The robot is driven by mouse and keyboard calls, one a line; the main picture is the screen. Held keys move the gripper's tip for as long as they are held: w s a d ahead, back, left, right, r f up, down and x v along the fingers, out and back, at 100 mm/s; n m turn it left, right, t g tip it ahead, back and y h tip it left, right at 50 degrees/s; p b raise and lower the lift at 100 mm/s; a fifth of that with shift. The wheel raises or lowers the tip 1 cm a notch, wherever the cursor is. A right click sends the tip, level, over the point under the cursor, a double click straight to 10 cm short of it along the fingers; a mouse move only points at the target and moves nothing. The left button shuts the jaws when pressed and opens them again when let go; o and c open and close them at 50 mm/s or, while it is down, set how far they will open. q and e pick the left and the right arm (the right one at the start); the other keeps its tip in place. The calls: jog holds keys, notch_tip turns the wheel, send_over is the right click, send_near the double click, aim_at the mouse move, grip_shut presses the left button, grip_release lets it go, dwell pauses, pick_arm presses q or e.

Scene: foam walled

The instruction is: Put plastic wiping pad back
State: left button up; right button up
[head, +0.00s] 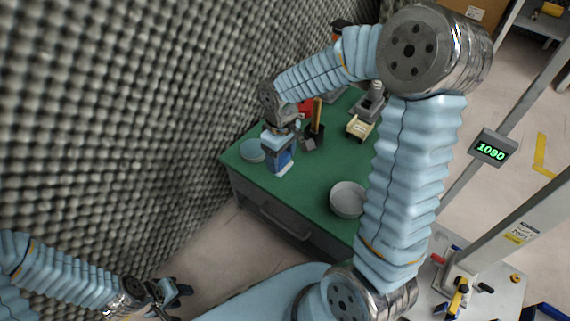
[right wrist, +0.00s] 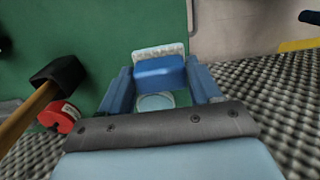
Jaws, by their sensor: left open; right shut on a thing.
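The plastic wiping pad is a blue block with a white fringed edge; it shows between the fingers in the right wrist view (right wrist: 160,72) and below the gripper in the head view (head: 281,162). My right gripper (head: 279,142) is shut on it, with one blue finger on each side in the right wrist view (right wrist: 160,84). The pad is over the far left part of the green table (head: 308,189); I cannot tell whether it touches the top. My left gripper (head: 172,291) is open and empty, low at the bottom left, away from the table.
A hammer (right wrist: 40,95) and a red item (right wrist: 60,116) are close by. A pale round dish (head: 347,199) stands nearer the front. Grey foam walls (head: 120,120) border the table's left.

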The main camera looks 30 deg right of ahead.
aim_at(284, 156)
jog(key=f, duration=0.1)
jog(key=w+d+f, duration=0.2)
jog(key=shift+f, duration=0.2)
jog(key=f, duration=0.1)
jog(key=f+b, duration=0.1)
jog(key=f, duration=0.1)
jog(key=shift+w+d+f, duration=0.1)
jog(key=shift+d+f, duration=0.1)
jog(key=shift+f, duration=0.05)
jog(key=o, duration=0.9)
jog(key=shift+o, duration=0.2)
jog(key=shift+r, duration=0.1)
notch_tip(284, 156, up, 12)
jog(key=p, duration=0.2)
